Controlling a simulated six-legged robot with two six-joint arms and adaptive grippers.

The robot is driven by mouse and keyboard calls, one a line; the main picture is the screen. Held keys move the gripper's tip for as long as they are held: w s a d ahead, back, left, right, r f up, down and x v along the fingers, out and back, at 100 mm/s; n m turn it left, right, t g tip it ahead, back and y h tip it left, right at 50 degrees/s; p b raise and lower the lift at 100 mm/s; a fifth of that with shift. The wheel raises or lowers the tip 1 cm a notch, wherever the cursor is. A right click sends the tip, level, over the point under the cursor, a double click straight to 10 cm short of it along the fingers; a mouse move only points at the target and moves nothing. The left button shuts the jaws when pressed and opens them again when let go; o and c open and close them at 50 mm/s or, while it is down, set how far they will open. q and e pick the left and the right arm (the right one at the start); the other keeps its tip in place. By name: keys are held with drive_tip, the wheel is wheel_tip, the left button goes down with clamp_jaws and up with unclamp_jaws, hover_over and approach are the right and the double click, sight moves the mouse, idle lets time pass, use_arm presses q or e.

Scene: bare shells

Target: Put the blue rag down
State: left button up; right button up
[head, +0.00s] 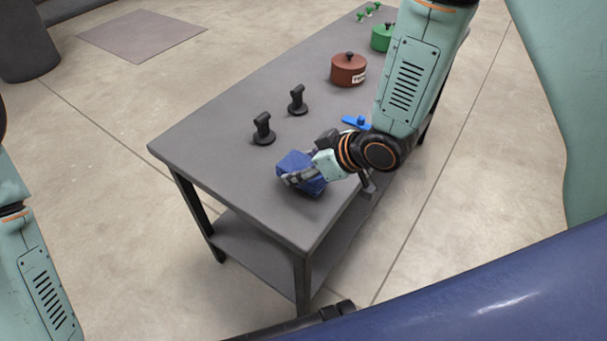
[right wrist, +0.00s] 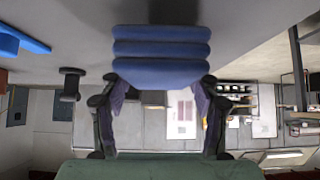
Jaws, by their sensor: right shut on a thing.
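The blue rag (head: 301,172) is a folded blue bundle at the near part of the grey table (head: 225,140) in the head view. My right gripper (head: 304,178) is shut on it. In the right wrist view the rag (right wrist: 160,55) shows as stacked blue folds between the two fingers of my right gripper (right wrist: 160,90). The rag is at or just above the tabletop; I cannot tell whether it touches. Of my left arm only a link shows at the left edge of the head view; its gripper is out of view.
Two black upright handles (head: 263,129) (head: 297,100) stand on the table beyond the rag. A blue object (head: 356,122) lies by my right arm. A red-brown lidded pot (head: 348,69) and a green one (head: 382,38) stand farther back. The tabletop left of the rag is clear.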

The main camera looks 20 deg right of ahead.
drive_tip(key=shift+f, duration=0.9)
drive_tip(key=shift+w+f+b, duration=0.1)
drive_tip(key=shift+f+b, duration=0.15)
drive_tip(key=shift+b, duration=0.05)
drive_tip(key=shift+a, duration=0.1)
drive_tip(key=shift+r, duration=0.1)
drive_tip(key=o, duration=1.1)
drive_tip(key=shift+f, duration=0.2)
